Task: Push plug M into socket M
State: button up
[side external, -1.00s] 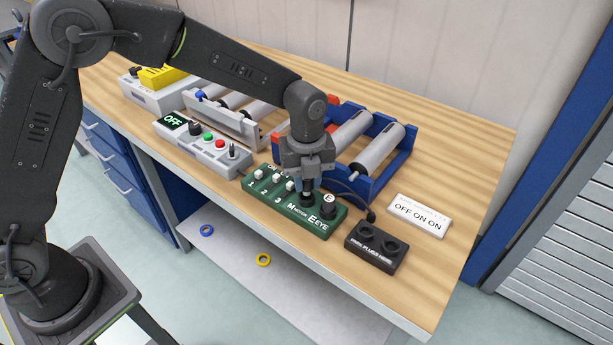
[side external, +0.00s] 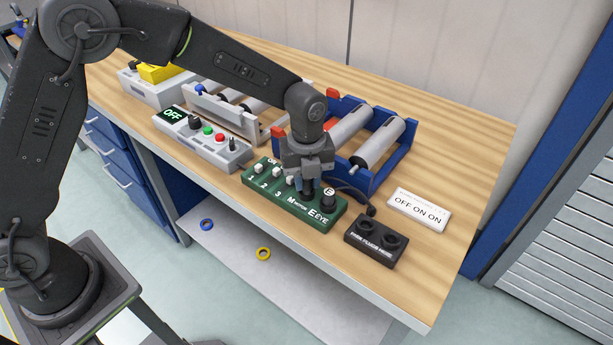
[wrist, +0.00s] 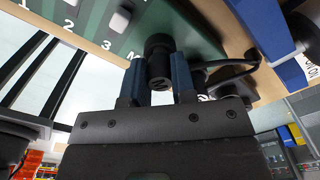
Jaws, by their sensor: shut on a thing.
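The green panel (side external: 268,186) lies on the bench, with white switches numbered 1, 2, 3 and labels for M (motor) and E (eye). My gripper (side external: 307,187) points down over its M position. In the wrist view, my gripper (wrist: 158,72) has its blue fingers shut on both sides of black plug M (wrist: 160,68), whose end shows a turned letter. The plug stands upright at the green panel (wrist: 100,15). Socket M is hidden beneath it, and I cannot tell how deep the plug sits. Plug E (side external: 329,200) stands just to the right, close to my gripper.
A black plug-parking block (side external: 372,256) with two round holes lies to the right. A white OFF ON ON sign (side external: 418,209) lies behind it. A blue roller frame (side external: 378,178) stands close behind my gripper. A black cable (side external: 358,196) runs beside the panel. A grey control box (side external: 203,150) reads OFF.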

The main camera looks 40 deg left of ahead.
jog(key=shift+f, duration=0.2)
jog(key=o, duration=1)
notch_tip(320, 180, up, 14)
jog(key=shift+f, duration=0.1)
